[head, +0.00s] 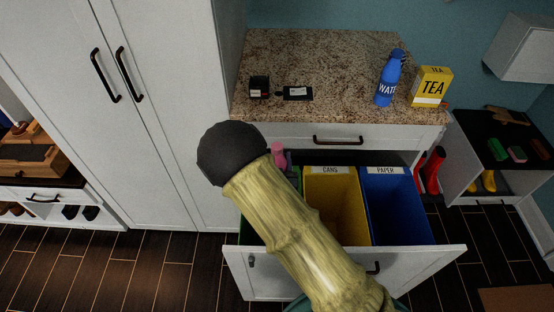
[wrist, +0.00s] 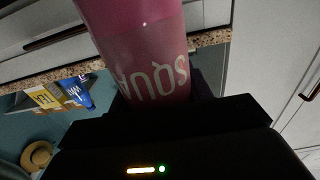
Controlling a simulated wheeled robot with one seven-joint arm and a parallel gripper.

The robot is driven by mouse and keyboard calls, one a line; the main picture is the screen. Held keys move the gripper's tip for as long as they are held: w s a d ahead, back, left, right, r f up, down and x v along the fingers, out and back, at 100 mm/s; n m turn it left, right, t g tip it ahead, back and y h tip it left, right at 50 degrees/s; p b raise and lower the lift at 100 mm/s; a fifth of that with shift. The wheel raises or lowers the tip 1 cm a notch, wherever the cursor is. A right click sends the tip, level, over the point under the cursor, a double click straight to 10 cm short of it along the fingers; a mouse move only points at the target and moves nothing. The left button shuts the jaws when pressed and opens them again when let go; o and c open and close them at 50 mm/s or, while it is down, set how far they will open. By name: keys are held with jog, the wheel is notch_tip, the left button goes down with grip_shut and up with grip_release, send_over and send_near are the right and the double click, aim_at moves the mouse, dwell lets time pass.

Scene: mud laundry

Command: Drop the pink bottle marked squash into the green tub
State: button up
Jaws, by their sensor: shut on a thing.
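In the head view a small pink part of the bottle (head: 278,152) shows just beyond my arm, above the open drawer's left side. The green tub (head: 246,232) is in that drawer, left of the yellow tub.
The yellow tub marked cans (head: 322,178) and blue tub marked paper (head: 392,185) share the pulled-out drawer (head: 425,267). On the granite counter (head: 320,60) stand a blue water bottle (head: 388,82) and a yellow tea box (head: 431,87). A tall white cupboard (head: 180,100) stands left.

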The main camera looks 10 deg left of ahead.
jog(key=shift+f+b, duration=1.8)
jog(key=shift+f, duration=1.15)
jog(key=o, duration=1)
jog(key=shift+r, duration=0.15)
notch_tip(320, 180, up, 10)
jog(key=shift+f+p, duration=0.1)
jog(key=shift+p, duration=0.2)
